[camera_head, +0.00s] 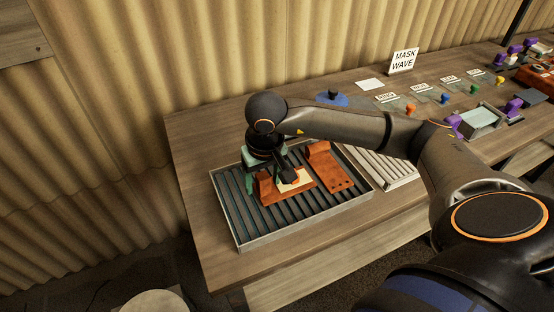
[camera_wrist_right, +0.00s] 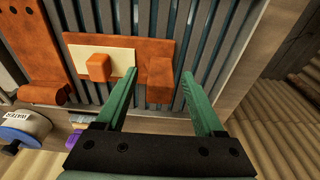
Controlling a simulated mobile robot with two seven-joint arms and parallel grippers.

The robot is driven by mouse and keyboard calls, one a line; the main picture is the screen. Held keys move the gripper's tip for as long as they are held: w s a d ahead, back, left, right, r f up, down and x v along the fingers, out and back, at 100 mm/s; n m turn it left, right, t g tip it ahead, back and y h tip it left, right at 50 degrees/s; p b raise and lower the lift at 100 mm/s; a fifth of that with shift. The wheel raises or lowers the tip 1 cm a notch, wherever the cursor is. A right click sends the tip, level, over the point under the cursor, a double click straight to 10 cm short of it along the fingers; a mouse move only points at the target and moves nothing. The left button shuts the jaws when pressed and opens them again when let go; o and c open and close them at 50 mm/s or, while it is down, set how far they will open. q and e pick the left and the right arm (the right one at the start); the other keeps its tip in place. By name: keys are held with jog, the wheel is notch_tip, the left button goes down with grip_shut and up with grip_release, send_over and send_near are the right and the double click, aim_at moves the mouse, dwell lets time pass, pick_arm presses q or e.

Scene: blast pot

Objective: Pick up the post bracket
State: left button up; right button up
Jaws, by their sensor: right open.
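The post bracket appears to be the rusty-orange plate (camera_head: 304,187) with a cream panel on it, lying on the slatted tray (camera_head: 300,231). In the right wrist view the bracket (camera_wrist_right: 125,44) shows one small block on the cream panel and a taller block at its right end. My right gripper (camera_head: 266,181) is above that end. In the wrist view its green fingers (camera_wrist_right: 160,80) are open, one on each side of the end block; whether they touch it I cannot tell. My gripper partly hides the bracket in the head view. My left gripper is out of view.
A second orange plate (camera_head: 333,174) with holes and a raised end lies close by on the tray. A ribbed panel (camera_head: 384,167), a blue disc with a black knob (camera_head: 333,97) and a "MASK WAVE" sign (camera_head: 403,61) are on the bench. A corrugated wall (camera_head: 210,50) stands behind.

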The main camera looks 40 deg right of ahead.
jog(key=shift+c, duration=0.2)
grip_shut()
jog(key=shift+r, duration=0.1)
dwell(1.0)
